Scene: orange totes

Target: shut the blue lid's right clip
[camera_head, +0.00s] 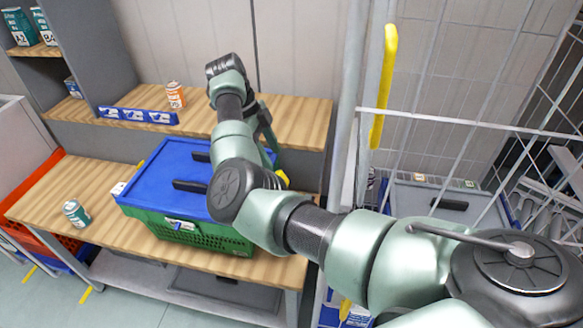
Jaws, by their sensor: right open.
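A blue lid (165,165) lies on a green crate (205,238) on the wooden bench. Its right clip (284,178) is a small yellow piece that shows beside my arm at the crate's right end. My arm hides most of that end, so I cannot tell how the clip stands. Another yellow clip (141,164) shows at the left end. My right gripper (268,138) is open and points down at the lid's far right end. It is partly hidden behind my forearm, and I cannot tell whether it touches the clip. My left gripper is not in view.
An orange can (176,95) and a blue strip (138,115) are on the raised shelf behind. A wire cage (440,118) with a yellow handle (384,85) stands to the right.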

